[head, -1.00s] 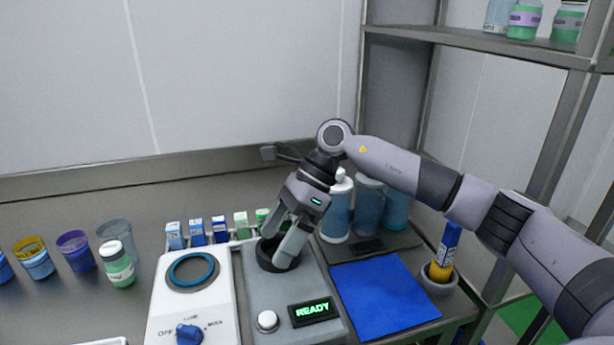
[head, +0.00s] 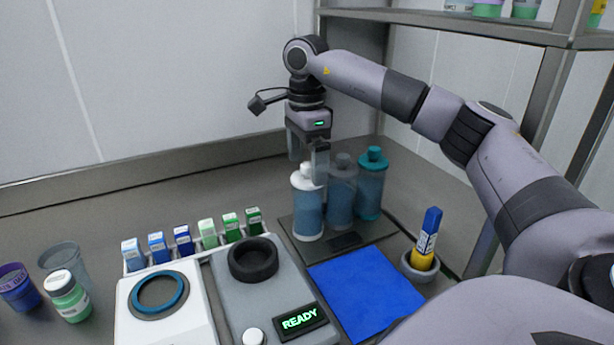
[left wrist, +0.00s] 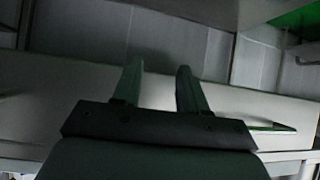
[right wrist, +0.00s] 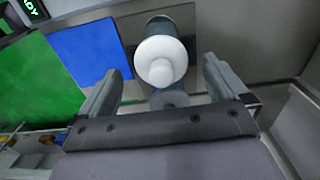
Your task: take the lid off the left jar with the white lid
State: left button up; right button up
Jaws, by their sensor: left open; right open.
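The left jar (head: 308,214) is a clear blue-tinted jar with a white lid (head: 301,180), standing upright on a dark tray. My right gripper (head: 308,168) points down at the lid, open, with one finger partly in front of it in the head view. In the right wrist view the round white lid (right wrist: 160,62) lies in line with the gap between the open fingers (right wrist: 160,70), clear of both; the jar body is mostly hidden beneath it. My left gripper (left wrist: 159,70) is open and empty in the left wrist view; it is not in the head view.
A grey-lidded jar (head: 342,190) and a teal-lidded jar (head: 370,185) stand close on the right. A blue mat (head: 365,290), a bowl (head: 420,268) holding a blue-and-yellow tube, a grey READY device (head: 262,298) and several small cartons are nearer. The wall is behind.

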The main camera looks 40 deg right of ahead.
notch_tip(320, 180, down, 2)
jog(key=shift+f, duration=0.1)
jog(key=shift+c, duration=0.3)
jog(key=c, duration=1.2)
jog(key=shift+r, duration=0.2)
